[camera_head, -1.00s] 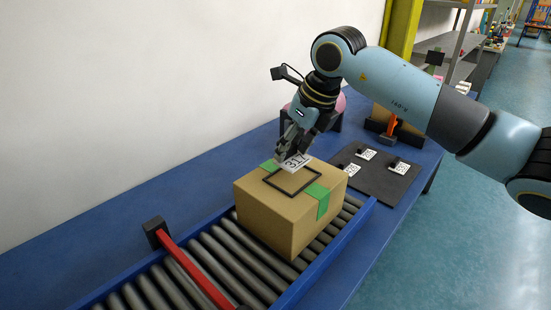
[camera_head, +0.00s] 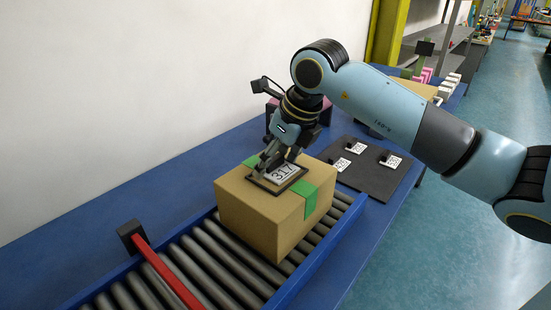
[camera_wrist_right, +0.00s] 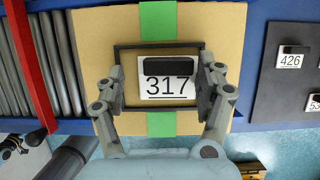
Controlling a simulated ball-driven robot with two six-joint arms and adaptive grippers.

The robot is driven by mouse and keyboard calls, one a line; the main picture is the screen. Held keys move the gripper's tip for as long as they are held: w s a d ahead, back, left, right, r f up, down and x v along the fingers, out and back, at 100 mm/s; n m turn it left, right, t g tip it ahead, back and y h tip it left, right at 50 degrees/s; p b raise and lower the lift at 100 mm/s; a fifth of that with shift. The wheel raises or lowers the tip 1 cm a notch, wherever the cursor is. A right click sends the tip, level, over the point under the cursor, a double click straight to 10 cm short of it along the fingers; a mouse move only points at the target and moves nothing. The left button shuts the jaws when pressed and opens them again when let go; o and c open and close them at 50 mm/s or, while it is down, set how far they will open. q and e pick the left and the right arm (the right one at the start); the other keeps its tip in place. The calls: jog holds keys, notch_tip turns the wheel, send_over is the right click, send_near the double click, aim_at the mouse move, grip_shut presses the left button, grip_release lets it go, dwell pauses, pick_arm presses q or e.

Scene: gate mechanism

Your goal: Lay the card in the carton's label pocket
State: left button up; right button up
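The white card marked 317 (camera_head: 281,172) lies on top of the brown carton (camera_head: 245,211), inside the dark rectangular frame of the label pocket (camera_wrist_right: 127,44). In the right wrist view the card (camera_wrist_right: 167,90) has a black grip block (camera_wrist_right: 171,67) on it, and its edges show inside the frame on every side. My right gripper (camera_wrist_right: 162,68) is open around the card, with one finger at each side and visible gaps between the fingers and the block. In the head view the right gripper (camera_head: 267,163) is low over the carton. My left gripper is not in view.
The carton stands on a roller conveyor (camera_head: 215,265) with blue rails. A red bar (camera_head: 165,270) crosses the rollers at lower left. A dark mat (camera_head: 376,180) with several other numbered cards lies right of the carton. Green tape (camera_head: 311,198) runs over the carton.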

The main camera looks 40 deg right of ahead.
jog(key=shift+r, duration=0.2)
jog(key=shift+s+r, duration=0.1)
jog(key=shift+r, duration=0.2)
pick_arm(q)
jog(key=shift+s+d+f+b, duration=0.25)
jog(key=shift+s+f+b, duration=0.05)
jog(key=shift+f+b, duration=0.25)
pick_arm(e)
jog(key=v, duration=1.1)
jog(key=shift+r, duration=0.2)
